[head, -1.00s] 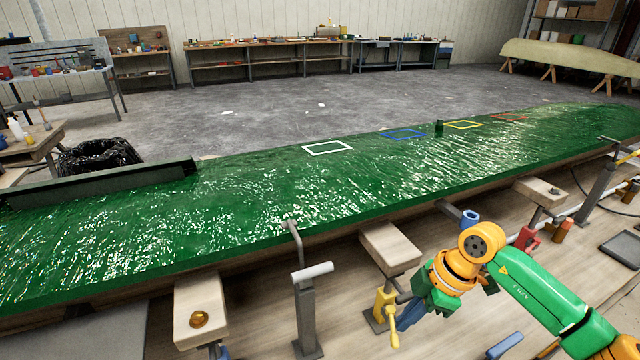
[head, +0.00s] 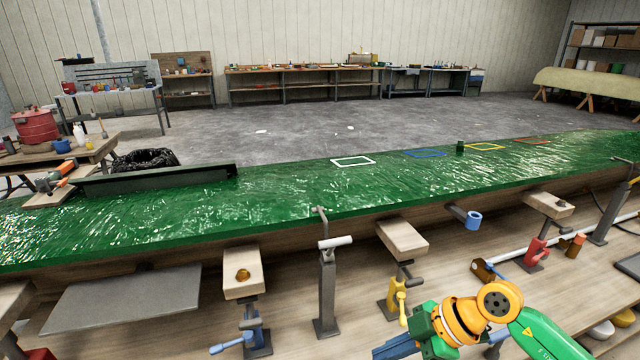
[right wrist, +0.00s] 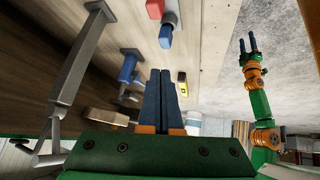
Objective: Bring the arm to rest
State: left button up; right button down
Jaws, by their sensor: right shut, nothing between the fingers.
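My right gripper (head: 395,347) is low in the head view, in front of the green mould (head: 300,203) and apart from it. Its dark blue fingers point left and are partly cut off by the bottom edge. In the right wrist view, the fingers of this gripper (right wrist: 160,98) lie together with nothing between them. My left arm shows at the right of the right wrist view, raised clear of things. Its left gripper (right wrist: 248,46) has two blue fingers with a small gap between them. The left arm is not in the head view.
Along the mould's near side stand a grey post (head: 327,290), a yellow clamp (head: 397,300), a red clamp (head: 536,250) and a blue clamp (head: 250,335). Wooden pads (head: 402,240) stick out above the clamps. A side table (head: 85,155) stands at the left. The grey floor behind is mostly clear.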

jog(key=s+a+r+n+t+y, duration=0.1)
jog(key=a+r+n+t+y, duration=0.1)
jog(key=a+r+y, duration=0.6)
jog(key=w+a+r+m+t+y, duration=0.2)
jog(key=a+r+m+t, duration=0.1)
jog(key=r+t, duration=0.35)
jog(key=w+d+m+t+h, duration=0.3)
jog(key=d+m+t+h, duration=0.25)
jog(key=m+t, duration=0.25)
jog(key=s+d+f+m+g+h, duration=0.1)
jog(key=d+f+m+g+h, duration=0.1)
jog(key=d+f+m+h, duration=0.75)
jog(key=s+d+f+n+g+h, duration=0.1)
jog(key=s+f+n+g+h, duration=0.2)
jog(key=s+f+g, duration=1.35)
jog(key=s+f+t, duration=0.1)
jog(key=s+f, duration=0.2)
jog(key=f, duration=0.6)
jog(key=s+f+t, duration=0.2)
jog(key=s+f, duration=0.2)
jog(key=f, duration=0.4)
jog(key=s+d+f+g, duration=0.1)
jog(key=s+d+f, duration=0.1)
jog(key=s+f, duration=0.9)
jog(key=shift+s+d+f+g, duration=0.25)
jog(key=shift+s+g, duration=0.05)
jog(key=shift+s, duration=0.4)
